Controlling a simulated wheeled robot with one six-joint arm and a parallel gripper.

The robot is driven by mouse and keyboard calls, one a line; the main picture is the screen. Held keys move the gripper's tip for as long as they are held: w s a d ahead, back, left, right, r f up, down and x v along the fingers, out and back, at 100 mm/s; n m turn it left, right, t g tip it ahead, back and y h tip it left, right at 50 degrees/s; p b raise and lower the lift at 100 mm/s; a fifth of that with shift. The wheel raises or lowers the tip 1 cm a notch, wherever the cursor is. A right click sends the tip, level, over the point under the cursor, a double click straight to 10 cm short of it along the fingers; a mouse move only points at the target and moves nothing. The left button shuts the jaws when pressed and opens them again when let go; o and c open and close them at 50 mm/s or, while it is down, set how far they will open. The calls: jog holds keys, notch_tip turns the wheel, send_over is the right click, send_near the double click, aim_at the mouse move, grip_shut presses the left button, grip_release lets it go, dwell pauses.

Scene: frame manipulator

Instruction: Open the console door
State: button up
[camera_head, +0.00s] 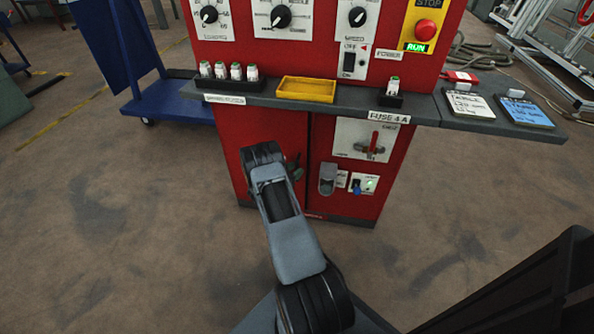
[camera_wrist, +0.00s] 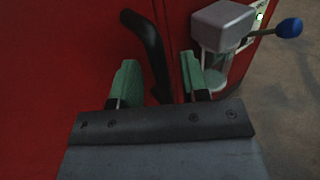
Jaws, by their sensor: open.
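The red console door (camera_head: 258,130) is the left lower panel of the red console, below the grey shelf. It looks shut, with a dark seam along its right edge. Its black handle (camera_wrist: 150,48) shows in the wrist view, running down between the green fingertips of my gripper (camera_wrist: 158,80). My gripper is open, with a finger on each side of the handle's lower part and gaps visible.
Right of the door are a red lever switch (camera_head: 374,145), a grey box-shaped part (camera_head: 327,178) and a blue-knobbed lever (camera_wrist: 289,28). The grey shelf (camera_head: 350,104) juts out above, carrying a yellow tray (camera_head: 306,90). A blue cart (camera_head: 172,100) stands left. Floor in front is clear.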

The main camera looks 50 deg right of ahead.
jog(key=shift+d, duration=0.9)
jog(key=shift+c, duration=0.2)
jog(key=shift+s, duration=0.1)
grip_shut()
